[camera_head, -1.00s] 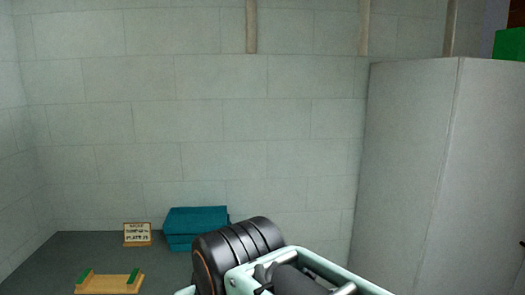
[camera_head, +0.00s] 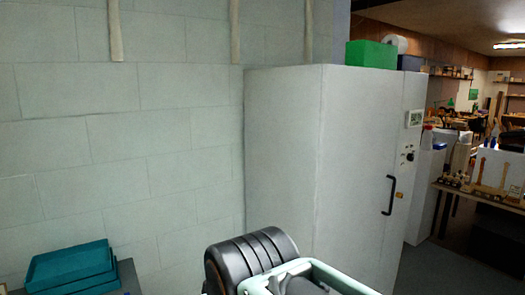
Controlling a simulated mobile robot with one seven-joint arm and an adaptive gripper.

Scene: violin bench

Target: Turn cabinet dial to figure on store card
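The tall grey cabinet (camera_head: 283,150) stands right of centre. Its front carries a small white display panel (camera_head: 414,119), a dark round dial (camera_head: 410,156) below it and a black handle (camera_head: 391,195). The figure on the display and the dial's setting are too small to read. The store card is not in view now. Part of my arm shows at the bottom centre, well left of the dial and apart from it. My gripper's fingertips are not in view.
Teal trays (camera_head: 70,268) sit on a dark surface at the lower left. A green box (camera_head: 370,54) and a white roll stand on top of the cabinet. To the right, a bench (camera_head: 480,197) holds several small items. Dark floor shows between the cabinet and that bench.

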